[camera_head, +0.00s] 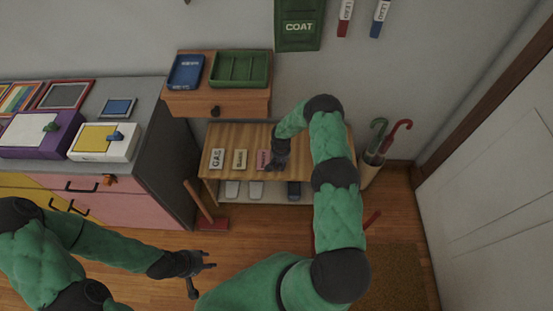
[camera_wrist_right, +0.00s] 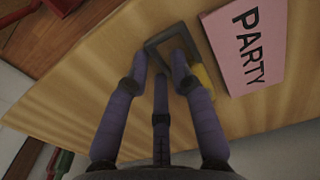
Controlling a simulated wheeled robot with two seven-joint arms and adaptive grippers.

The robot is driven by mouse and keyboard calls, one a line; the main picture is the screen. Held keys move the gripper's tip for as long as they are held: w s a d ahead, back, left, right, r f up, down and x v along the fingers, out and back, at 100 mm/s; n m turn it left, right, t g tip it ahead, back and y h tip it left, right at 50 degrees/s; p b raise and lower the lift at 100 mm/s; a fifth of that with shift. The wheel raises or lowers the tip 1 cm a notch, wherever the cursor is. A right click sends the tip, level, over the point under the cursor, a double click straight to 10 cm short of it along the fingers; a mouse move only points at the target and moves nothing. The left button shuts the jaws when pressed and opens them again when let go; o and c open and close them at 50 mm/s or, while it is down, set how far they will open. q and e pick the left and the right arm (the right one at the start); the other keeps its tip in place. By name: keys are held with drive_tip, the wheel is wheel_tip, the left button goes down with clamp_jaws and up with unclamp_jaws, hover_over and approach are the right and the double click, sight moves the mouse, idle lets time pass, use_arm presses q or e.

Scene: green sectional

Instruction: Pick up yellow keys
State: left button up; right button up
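The yellow keys (camera_wrist_right: 202,76) lie on the light wooden table top beside the pink PARTY card, with a dark grey square ring (camera_wrist_right: 165,38) at their upper end. My right gripper (camera_wrist_right: 159,62) is over them in the wrist view. Its fingertips are apart, with table showing between them. One finger covers part of the yellow. Whether any finger touches the keys is unclear. In the head view my right gripper (camera_head: 279,158) hides the keys. My left gripper (camera_head: 200,265) is open and empty, low over the floor.
The table (camera_head: 310,180) also bears the pink PARTY card (camera_wrist_right: 247,44), a GAS card (camera_head: 217,158) and another pale card (camera_head: 240,159). A drawer unit (camera_head: 218,102) with blue and green trays is behind. An umbrella stand (camera_head: 371,168) is right. A grey-topped cabinet (camera_head: 150,125) is left.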

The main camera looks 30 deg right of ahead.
clamp_jaws()
